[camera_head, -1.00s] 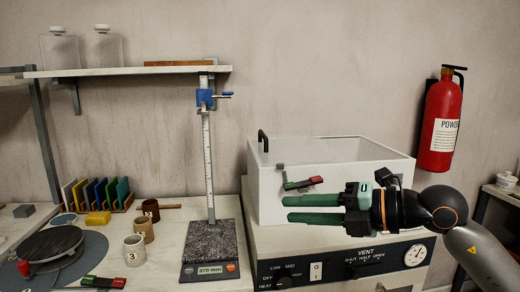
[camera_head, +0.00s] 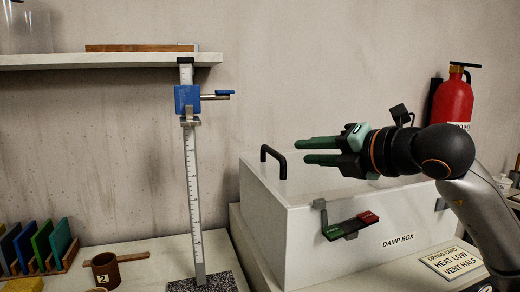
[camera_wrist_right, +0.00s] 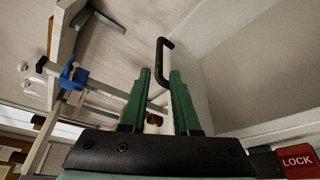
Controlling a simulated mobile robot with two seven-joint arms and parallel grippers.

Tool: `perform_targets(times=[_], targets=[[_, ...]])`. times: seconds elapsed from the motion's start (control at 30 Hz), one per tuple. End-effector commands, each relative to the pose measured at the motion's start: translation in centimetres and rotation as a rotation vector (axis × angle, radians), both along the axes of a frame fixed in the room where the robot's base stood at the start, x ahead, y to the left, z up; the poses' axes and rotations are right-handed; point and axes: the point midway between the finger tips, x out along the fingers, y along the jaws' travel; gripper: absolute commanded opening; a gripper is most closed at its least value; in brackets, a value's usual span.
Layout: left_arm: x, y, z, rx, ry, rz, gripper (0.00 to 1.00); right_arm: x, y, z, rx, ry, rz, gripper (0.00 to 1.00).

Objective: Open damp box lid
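The white damp box (camera_head: 300,235) stands on the right, with a name label on its front. Its pale lid (camera_head: 330,186) appears closed. A black bar handle (camera_head: 273,158) rises at the lid's left end; it also shows in the right wrist view (camera_wrist_right: 161,62). A latch (camera_head: 350,227) with a green left part and a red right part is on the box front. My right gripper (camera_head: 301,151) is open and empty above the lid, right of the handle. In the wrist view the handle appears just beyond its parted green fingertips (camera_wrist_right: 160,72). My left gripper is out of view.
A measuring stand with a blue clamp (camera_head: 188,98) stands left of the box. A brown mug (camera_head: 104,270) and coloured tiles (camera_head: 40,243) are at lower left. A shelf (camera_head: 110,60) is above them. A red extinguisher (camera_head: 453,101) hangs behind my right arm.

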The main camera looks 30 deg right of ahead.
Motion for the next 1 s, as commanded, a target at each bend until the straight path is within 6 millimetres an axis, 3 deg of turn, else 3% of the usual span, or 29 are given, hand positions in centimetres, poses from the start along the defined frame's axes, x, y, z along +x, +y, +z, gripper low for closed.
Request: perform_targets(times=[0.17, 0.7, 1.0], targets=[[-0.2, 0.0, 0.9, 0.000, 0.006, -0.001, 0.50, 1.7, 0.1, -0.1, 0.003, 0.002, 0.003, 0.30], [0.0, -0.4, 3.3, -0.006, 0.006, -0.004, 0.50, 10.7, 0.9, -2.2, 0.004, 0.002, 0.003, 0.30], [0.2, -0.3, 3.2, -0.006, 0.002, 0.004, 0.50, 12.0, 1.0, -2.7, 0.001, 0.001, 0.003, 0.30]])
